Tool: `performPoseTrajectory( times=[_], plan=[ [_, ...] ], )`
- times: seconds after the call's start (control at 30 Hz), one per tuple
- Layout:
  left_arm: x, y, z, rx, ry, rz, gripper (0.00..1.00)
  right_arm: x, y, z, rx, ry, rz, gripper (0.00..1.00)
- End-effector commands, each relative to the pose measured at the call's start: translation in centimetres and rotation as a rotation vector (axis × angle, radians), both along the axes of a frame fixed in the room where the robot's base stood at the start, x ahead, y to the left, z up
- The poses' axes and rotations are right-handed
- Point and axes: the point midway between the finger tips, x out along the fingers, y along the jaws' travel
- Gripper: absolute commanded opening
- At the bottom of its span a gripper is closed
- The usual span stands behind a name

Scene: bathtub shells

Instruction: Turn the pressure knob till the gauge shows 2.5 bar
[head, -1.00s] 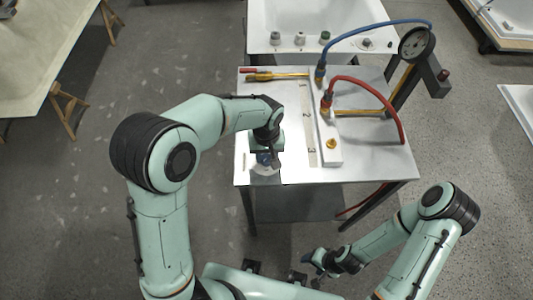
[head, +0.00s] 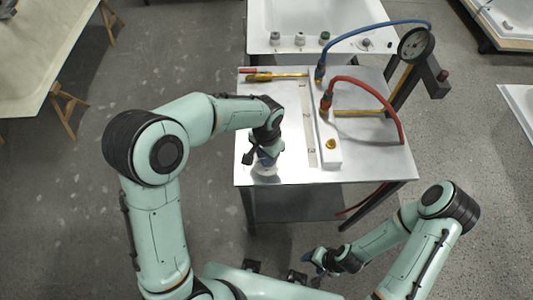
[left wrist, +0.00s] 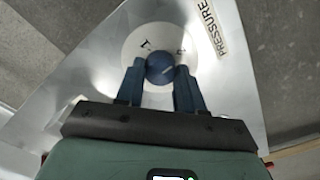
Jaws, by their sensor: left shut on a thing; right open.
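The blue pressure knob (left wrist: 160,68) sits on a pale round dial plate (left wrist: 140,42) near a PRESSURE label (left wrist: 208,32) in the left wrist view. My left gripper (left wrist: 161,80) is shut on the knob, one blue finger on each side. In the head view my left gripper (head: 264,158) is over the table's near left corner and hides most of the knob. The gauge (head: 415,44) is a dark round dial on a post at the table's far right. Its reading is too small to tell. My right gripper (head: 315,268) is open and empty, in front of the table.
The metal table (head: 375,165) carries a red hose (head: 398,115), a blue hose (head: 350,32), a pale block (head: 328,145) with a brass fitting (head: 331,144), and a yellow-handled tool (head: 280,76). A white bathtub shell (head: 270,12) stands behind.

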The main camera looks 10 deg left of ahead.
Motion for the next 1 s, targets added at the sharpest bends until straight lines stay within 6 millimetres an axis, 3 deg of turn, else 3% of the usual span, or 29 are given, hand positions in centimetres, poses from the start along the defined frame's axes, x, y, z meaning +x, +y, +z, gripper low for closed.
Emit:
performPoseTrajectory(
  times=[0.3, 0.8, 0.83, 0.87, 0.9, 1.0],
  plan=[
    [0.06, 0.00, 0.11, 0.000, -0.001, -0.102, 0.07, 0.11, 0.00, 0.15, 0.000, -0.001, 0.000, 0.63],
    [0.07, 0.00, 0.11, 0.000, -0.002, -0.115, 0.07, 0.13, 0.00, 0.16, 0.000, -0.001, 0.000, 0.63],
    [0.07, 0.00, 0.11, 0.000, -0.002, -0.115, 0.47, 0.13, 0.00, 0.16, 0.000, -0.001, 0.000, 0.63],
    [0.07, 0.00, 0.11, 0.000, -0.002, -0.115, 0.57, 0.12, 0.00, 0.16, 0.000, -0.001, 0.000, 0.63],
    [0.07, 0.00, 0.11, 0.000, -0.002, -0.115, 0.63, 0.12, 0.00, 0.16, 0.000, -0.001, 0.000, 0.63],
    [0.04, 0.00, 0.08, 0.000, -0.002, -0.115, 0.63, 0.11, 0.00, 0.16, 0.000, -0.001, 0.000, 0.63]
  ],
)
